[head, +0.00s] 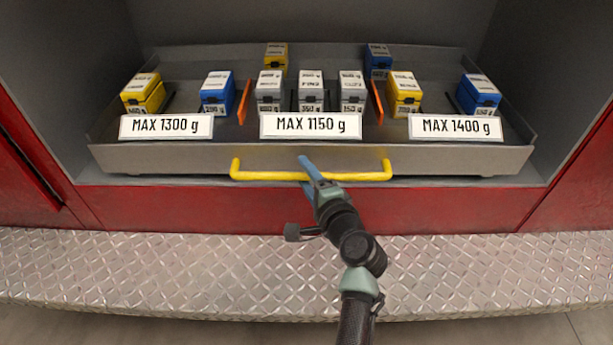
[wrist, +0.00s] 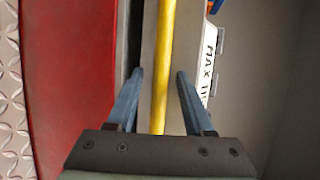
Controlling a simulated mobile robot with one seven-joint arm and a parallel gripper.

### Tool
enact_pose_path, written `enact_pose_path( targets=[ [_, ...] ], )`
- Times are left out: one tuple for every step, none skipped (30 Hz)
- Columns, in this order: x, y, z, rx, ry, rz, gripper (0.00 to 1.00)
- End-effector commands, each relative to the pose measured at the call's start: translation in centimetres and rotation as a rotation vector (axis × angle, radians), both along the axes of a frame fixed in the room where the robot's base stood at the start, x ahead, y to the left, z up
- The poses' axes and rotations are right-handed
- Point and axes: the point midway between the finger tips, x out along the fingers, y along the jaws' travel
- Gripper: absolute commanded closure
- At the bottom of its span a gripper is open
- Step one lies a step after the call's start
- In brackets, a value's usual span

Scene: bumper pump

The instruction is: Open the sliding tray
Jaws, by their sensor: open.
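The sliding tray (head: 420,158) is a grey metal tray inside a recessed compartment. Its front panel carries a long yellow bar handle (head: 265,176). My gripper (head: 306,172) is at the middle of the handle, with its blue fingers open. In the wrist view, the yellow handle (wrist: 165,60) runs between the two open fingers of my gripper (wrist: 158,76), with a gap visible on each side. I cannot tell how deep the bar sits between the fingers.
The tray holds several yellow, blue and grey boxes, such as a blue box (head: 478,95), behind three white weight labels (head: 310,125). Orange dividers (head: 244,102) stand between them. Red panels (head: 180,210) and a diamond-plate step (head: 150,270) lie in front and below.

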Motion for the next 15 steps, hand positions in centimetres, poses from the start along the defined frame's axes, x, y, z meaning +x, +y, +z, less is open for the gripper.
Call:
enact_pose_path(
  targets=[
    [0.00,0.02,0.01,0.000,0.000,0.000,0.48],
    [-0.01,0.02,0.01,0.000,0.000,0.000,0.48],
    [-0.01,0.03,0.02,0.000,0.000,0.000,0.48],
    [-0.01,0.03,0.01,0.000,0.000,0.001,0.48],
    [-0.01,0.01,0.01,0.000,0.000,0.000,0.52],
    [-0.02,0.02,0.01,0.000,0.000,0.001,0.59],
    [-0.03,0.02,0.02,0.000,0.000,0.001,0.64],
    [-0.03,0.02,0.02,0.000,0.000,0.001,0.70],
    [-0.02,0.01,0.01,0.000,0.000,0.001,0.77],
    [-0.03,0.02,0.01,0.000,0.000,0.001,0.82],
    [-0.03,0.02,0.01,0.000,0.000,0.001,0.88],
    [-0.03,0.01,0.01,0.000,0.000,0.001,0.95],
    [-0.03,0.01,0.01,0.000,0.000,0.001,1.00],
    [-0.03,0.01,0.01,0.000,0.000,0.001,1.00],
    [-0.03,0.01,0.01,0.000,0.000,0.001,1.00]
  ],
)
